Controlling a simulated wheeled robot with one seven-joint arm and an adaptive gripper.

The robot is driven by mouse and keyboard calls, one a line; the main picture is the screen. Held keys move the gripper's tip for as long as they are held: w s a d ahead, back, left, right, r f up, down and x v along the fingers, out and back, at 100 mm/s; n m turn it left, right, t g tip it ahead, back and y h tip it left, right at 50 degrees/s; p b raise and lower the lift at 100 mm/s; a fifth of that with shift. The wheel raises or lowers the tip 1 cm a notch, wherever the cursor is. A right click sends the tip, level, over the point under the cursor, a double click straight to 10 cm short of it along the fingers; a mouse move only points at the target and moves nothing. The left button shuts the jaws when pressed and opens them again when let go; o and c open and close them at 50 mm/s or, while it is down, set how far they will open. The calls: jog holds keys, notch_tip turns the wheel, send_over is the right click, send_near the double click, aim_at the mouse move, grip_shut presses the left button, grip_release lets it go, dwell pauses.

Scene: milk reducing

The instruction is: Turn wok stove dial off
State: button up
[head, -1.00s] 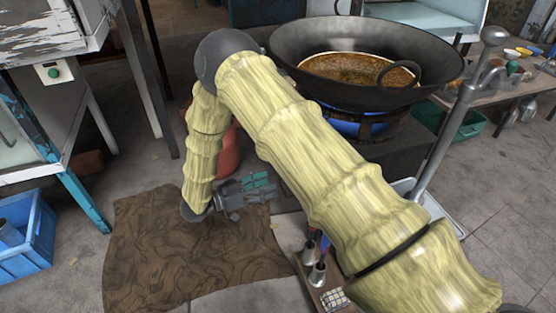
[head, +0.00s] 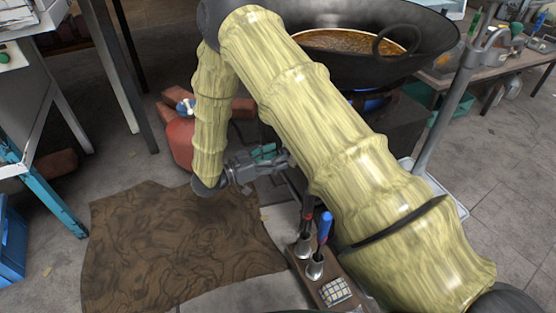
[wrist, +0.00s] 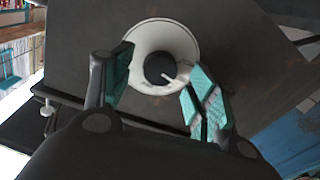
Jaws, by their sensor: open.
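The stove dial (wrist: 160,68) shows in the wrist view as a dark round knob with a pale pointer on a white disc (wrist: 152,35). The disc is set on a dark panel. My gripper (wrist: 155,95) is open, with its green-padded fingers on either side of the dial. I cannot tell whether they touch it. In the head view my gripper (head: 265,158) is low beside the stove, and my arm hides the dial. The wok (head: 435,45) holds brown liquid and sits on the stove, with blue flame (head: 372,103) under it.
A red gas cylinder (head: 180,140) stands left of my forearm. A brown mat (head: 180,245) lies on the floor. A small board (head: 330,285) with metal holders and tools is below my gripper. A metal post (head: 447,110) rises at right.

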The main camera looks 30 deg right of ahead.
jog(key=shift+d, duration=0.6)
jog(key=shift+c, duration=0.3)
jog(key=c, duration=1)
jog(key=shift+r+m+p, duration=0.2)
jog(key=shift+m+p, duration=0.1)
jog(key=shift+p, duration=0.35)
jog(key=shift+s+f+m+g+h+p, duration=0.15)
jog(key=shift+m+g+p, duration=0.1)
jog(key=shift+m+p, duration=2.35)
jog(key=shift+w+f+m+g+h+p, duration=0.1)
jog(key=shift+m+g+p, duration=0.1)
jog(key=shift+m+p, duration=2.4)
jog(key=shift+s+f+m+g+h+p, duration=0.15)
jog(key=shift+m+g+p, duration=0.1)
jog(key=shift+m+p, duration=2.3)
jog(key=shift+w+m, duration=0.1)
jog(key=shift+m, duration=0.25)
